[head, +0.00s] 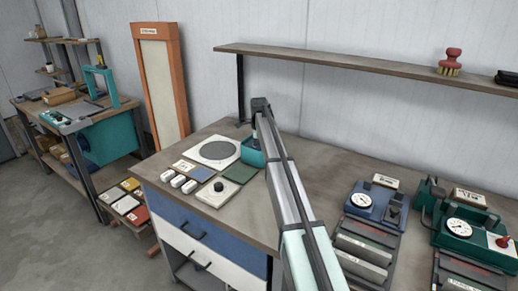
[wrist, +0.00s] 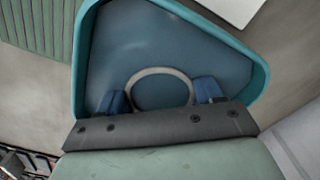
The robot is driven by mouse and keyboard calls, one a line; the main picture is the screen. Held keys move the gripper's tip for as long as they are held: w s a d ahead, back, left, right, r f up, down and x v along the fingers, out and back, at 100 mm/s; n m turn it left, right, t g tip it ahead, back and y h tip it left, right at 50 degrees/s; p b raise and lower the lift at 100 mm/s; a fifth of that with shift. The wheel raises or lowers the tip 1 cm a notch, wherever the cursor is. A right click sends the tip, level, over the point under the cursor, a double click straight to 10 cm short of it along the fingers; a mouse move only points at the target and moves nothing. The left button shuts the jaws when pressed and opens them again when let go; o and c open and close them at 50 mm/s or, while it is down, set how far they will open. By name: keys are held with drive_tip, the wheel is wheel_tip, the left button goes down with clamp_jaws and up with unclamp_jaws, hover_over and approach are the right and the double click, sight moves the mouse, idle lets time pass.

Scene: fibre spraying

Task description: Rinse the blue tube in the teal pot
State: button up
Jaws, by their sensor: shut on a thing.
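The teal pot (head: 247,157) stands on the bench, beside the white board with a grey disc. In the wrist view the pot's teal rim (wrist: 262,72) surrounds a smooth blue-grey inside. My gripper (wrist: 162,96) points down into or just over the pot. Its two blue fingers stand on either side of a round pale rim with a blue inside, which appears to be the top of the blue tube (wrist: 160,72). The gripper is shut on it. The tube's lower part is hidden, so its depth in the pot cannot be told.
The white board with a grey disc (head: 216,151), small white blocks (head: 178,181) and a board with a black knob (head: 219,187) lie left of the pot. Gauge devices (head: 365,200) stand at the right. A shelf (head: 380,65) runs along the wall behind.

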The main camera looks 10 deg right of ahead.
drive_tip(key=shift+r, duration=1)
drive_tip(key=shift+f, duration=0.1)
idle(0.6)
drive_tip(key=shift+f, duration=0.9)
drive_tip(key=shift+r, duration=0.1)
drive_tip(key=shift+r, duration=0.95)
drive_tip(key=shift+f, duration=0.1)
